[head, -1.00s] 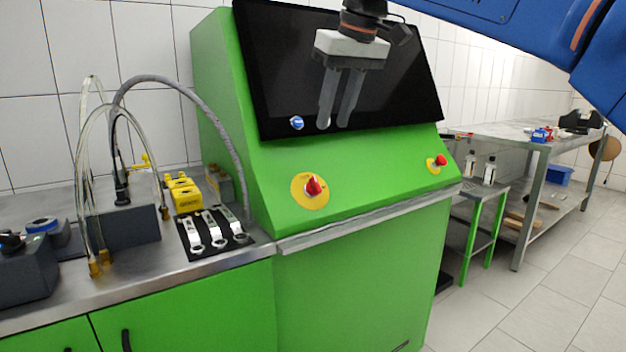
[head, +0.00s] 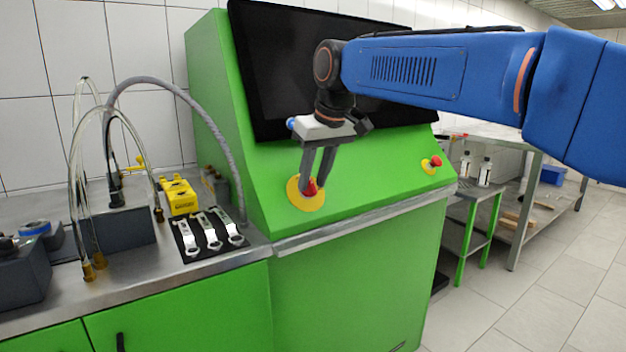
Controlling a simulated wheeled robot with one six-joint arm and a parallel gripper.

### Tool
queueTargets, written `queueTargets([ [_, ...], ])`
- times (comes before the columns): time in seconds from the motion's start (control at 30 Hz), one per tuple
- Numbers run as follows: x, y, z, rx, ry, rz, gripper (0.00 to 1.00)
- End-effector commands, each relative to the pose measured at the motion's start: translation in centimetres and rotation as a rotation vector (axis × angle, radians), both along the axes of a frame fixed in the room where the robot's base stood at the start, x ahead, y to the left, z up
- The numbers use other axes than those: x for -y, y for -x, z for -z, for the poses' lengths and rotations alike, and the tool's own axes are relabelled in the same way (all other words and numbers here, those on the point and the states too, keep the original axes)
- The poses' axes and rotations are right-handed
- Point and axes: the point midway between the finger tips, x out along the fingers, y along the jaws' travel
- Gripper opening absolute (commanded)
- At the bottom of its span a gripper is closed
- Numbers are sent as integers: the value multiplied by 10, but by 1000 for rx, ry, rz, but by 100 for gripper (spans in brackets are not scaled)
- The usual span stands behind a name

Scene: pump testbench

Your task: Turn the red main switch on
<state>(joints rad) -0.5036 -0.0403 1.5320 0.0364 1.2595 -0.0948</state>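The red main switch (head: 311,187) is a red knob on a round yellow plate (head: 297,197), set in the sloping green panel of the bench. My gripper (head: 316,186) is right at the switch, fingers pointing down towards the panel. The fingers are apart, and the red knob shows between their tips. The left finger covers part of the knob and plate. I cannot tell whether either finger touches the knob, or which way the knob is turned.
A second red knob (head: 436,161) on a yellow plate is at the panel's right. Hoses and several spanners (head: 211,232) are on the left counter.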

Motion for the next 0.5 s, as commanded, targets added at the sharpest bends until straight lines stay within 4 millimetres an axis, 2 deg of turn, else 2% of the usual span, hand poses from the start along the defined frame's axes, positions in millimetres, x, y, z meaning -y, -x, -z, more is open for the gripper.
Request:
queueTargets([
  [0.4,-2,-2,6,1,-1,0,30],
  [0.5,-2,-2,6,1,-1,0,6],
])
